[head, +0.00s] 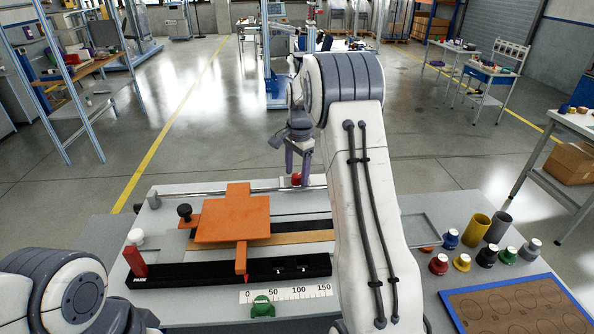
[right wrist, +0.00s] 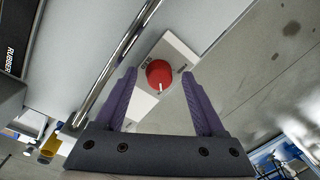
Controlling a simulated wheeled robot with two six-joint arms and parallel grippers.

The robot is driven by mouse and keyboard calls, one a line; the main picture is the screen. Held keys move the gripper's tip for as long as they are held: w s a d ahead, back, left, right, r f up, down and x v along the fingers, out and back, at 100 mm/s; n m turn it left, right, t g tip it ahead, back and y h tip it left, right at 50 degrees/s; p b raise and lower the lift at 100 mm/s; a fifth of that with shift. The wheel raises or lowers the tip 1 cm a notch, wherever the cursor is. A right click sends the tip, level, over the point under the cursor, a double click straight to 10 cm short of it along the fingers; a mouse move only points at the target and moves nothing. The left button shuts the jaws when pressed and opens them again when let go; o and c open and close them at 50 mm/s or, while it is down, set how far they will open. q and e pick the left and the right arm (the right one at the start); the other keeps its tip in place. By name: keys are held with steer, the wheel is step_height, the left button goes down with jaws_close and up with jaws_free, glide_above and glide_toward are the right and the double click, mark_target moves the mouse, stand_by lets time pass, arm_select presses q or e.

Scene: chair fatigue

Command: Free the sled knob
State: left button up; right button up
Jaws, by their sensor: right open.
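A red round knob (head: 297,179) with a white pointer line sits on a pale block at the far edge of the bench; it also shows in the right wrist view (right wrist: 159,74). My right gripper (head: 299,168) is open above it. In the right wrist view the purple fingers (right wrist: 159,80) stand to either side of the knob, and I cannot tell whether they touch it. The orange sled (head: 232,220) lies on the bench with a black knob (head: 185,212) at its left end. My left arm shows at the lower left; its gripper is out of view.
A metal rod (head: 240,189) runs along the far side. A black rail (head: 210,273), a scale (head: 288,293) and a green knob (head: 262,306) are nearer. Several coloured knobs and cups (head: 475,230) stand right, behind a blue-edged board (head: 505,305). A white knob (head: 136,237) is left.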

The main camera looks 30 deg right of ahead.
steer(key=shift+f, duration=0.1)
steer(key=shift+d, duration=0.1)
jaws_close()
